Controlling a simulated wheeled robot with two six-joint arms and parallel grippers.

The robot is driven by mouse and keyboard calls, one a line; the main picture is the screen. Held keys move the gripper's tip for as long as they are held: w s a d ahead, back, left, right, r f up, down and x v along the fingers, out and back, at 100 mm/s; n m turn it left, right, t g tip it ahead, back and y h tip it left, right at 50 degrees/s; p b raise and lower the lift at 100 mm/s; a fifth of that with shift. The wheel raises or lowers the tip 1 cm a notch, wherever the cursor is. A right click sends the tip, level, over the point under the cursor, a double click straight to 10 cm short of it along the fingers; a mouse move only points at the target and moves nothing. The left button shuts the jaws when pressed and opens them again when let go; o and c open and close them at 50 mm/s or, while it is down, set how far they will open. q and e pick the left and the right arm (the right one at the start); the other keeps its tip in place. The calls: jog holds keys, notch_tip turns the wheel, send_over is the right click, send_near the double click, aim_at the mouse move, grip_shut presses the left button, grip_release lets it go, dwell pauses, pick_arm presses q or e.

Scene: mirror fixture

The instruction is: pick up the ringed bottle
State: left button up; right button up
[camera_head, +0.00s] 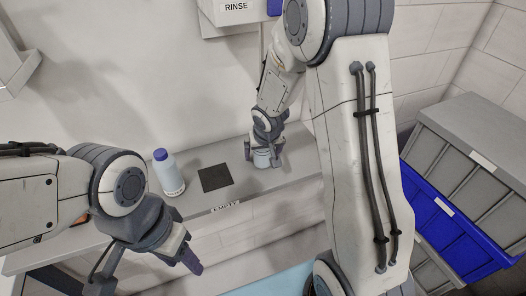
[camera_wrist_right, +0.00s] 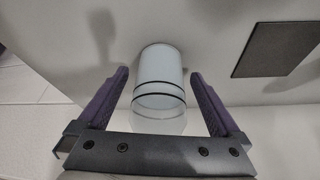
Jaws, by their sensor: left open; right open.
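The ringed bottle (camera_wrist_right: 158,66) is a pale cylinder with two thin dark rings, seen between the fingers in the right wrist view. In the head view, the bottle (camera_head: 262,160) stands on the grey ledge, partly covered by my right gripper (camera_head: 266,148). My left gripper (camera_head: 188,254) is open and empty in front of the ledge, away from the bottles.
A white bottle with a blue cap (camera_head: 168,174) stands further left on the ledge (camera_head: 238,198). A dark square (camera_head: 215,178) lies between the bottles; it also shows in the wrist view (camera_wrist_right: 276,48). A RINSE box (camera_head: 232,14) hangs above. Grey and blue crates (camera_head: 455,220) are stacked at right.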

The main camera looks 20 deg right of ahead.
grip_shut()
jog(key=shift+r, duration=0.1)
